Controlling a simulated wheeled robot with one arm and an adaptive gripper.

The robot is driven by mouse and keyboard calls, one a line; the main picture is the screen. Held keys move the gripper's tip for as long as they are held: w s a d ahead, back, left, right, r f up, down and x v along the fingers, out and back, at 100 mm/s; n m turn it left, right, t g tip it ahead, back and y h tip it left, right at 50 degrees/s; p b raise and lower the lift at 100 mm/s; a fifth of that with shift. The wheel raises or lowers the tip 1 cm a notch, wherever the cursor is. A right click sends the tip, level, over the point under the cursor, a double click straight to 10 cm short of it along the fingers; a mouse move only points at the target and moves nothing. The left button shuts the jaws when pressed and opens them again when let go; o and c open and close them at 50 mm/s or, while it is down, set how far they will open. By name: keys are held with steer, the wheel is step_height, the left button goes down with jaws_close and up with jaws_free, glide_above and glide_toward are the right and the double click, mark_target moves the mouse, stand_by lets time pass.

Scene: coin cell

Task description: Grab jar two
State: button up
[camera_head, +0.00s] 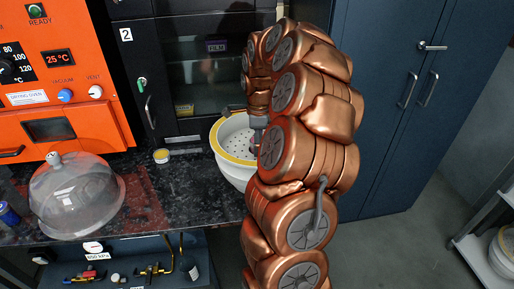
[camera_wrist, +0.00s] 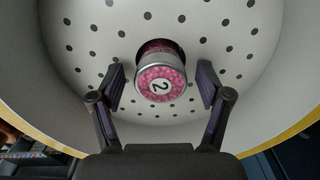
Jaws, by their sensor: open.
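Jar two (camera_wrist: 160,84) is a small jar with pink contents, a silvery rim and a white label with the number 2 on its top. It stands inside a white bowl with round holes (camera_wrist: 105,40), seen from above in the wrist view. My gripper (camera_wrist: 162,88) is open, with one dark finger on each side of the jar and a visible gap to it on both sides. In the head view the bowl (camera_head: 224,137) has a yellow rim, and my copper-coloured arm reaches over it. The jar is hidden there.
A glass dome (camera_head: 75,195) stands on the dark speckled counter (camera_head: 185,210). A small yellow-rimmed container (camera_head: 161,156) sits left of the bowl. An orange drying oven (camera_head: 60,90), a black glass-fronted cabinet (camera_head: 200,75) and a blue cabinet (camera_head: 400,150) stand behind.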

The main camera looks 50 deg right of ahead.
steer(key=c, duration=1.3)
steer(key=shift+c, duration=0.2)
